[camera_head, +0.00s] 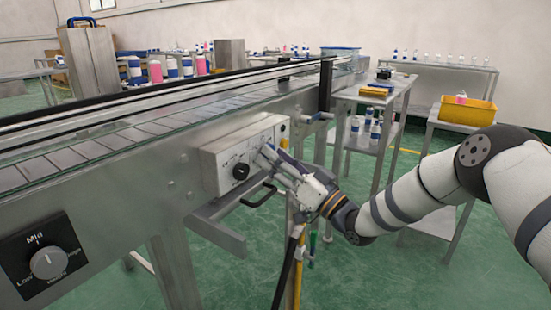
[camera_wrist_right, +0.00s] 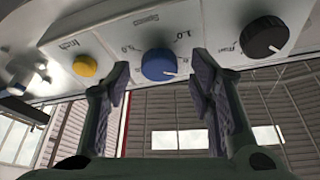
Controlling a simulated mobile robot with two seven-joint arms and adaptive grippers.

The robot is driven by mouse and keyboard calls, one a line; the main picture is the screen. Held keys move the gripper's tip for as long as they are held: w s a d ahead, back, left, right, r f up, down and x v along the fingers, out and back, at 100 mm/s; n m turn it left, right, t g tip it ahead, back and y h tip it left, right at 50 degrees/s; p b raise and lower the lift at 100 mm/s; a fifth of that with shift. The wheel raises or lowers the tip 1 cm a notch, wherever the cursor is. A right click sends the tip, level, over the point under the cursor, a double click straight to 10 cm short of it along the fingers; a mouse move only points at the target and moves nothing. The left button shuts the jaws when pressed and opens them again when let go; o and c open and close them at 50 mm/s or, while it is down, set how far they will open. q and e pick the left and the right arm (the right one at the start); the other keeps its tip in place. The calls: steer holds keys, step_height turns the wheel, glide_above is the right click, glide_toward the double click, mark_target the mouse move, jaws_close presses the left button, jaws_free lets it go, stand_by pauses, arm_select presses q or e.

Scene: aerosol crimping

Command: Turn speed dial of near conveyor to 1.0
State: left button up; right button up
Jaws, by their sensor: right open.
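The control box (camera_head: 225,165) of the near conveyor (camera_head: 110,150) is a pale metal box on the conveyor's side. In the right wrist view a blue dial (camera_wrist_right: 157,65) with a white pointer line sits on its panel, with markings around it that include what looks like 1.0. My left gripper is not in view.
A yellow button (camera_wrist_right: 85,66) and a black knob (camera_wrist_right: 264,37) flank the blue dial. A larger grey dial (camera_head: 48,263) marked Mid is at the lower left. A black handle (camera_head: 260,194) is below the box. A table with a yellow bin (camera_head: 468,111) stands right.

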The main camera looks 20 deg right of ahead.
steer(key=shift+w+a+r, duration=0.1)
steer(key=shift+w+a, duration=0.05)
steer(key=shift+w, duration=0.15)
steer(key=shift+c, duration=0.5)
steer(key=c, duration=1.1)
steer(key=shift+o, duration=0.2)
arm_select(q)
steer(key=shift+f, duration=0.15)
arm_select(e)
steer(key=shift+n, duration=0.4)
arm_select(q)
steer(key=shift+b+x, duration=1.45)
steer(key=shift+b, duration=0.25)
arm_select(e)
steer(key=shift+w+d+n+g+y, duration=0.1)
steer(key=shift+n+g+y, duration=0.9)
steer(key=shift+n, duration=1.7)
steer(key=shift+w+d+n+g+y, duration=0.1)
steer(key=shift+n+g+y, duration=0.9)
steer(key=shift+n, duration=1.7)
steer(key=shift+w+d+n+g+y, duration=0.1)
steer(key=shift+n+g+y, duration=0.85)
steer(key=shift+n, duration=1.75)
steer(key=shift+g, duration=0.45)
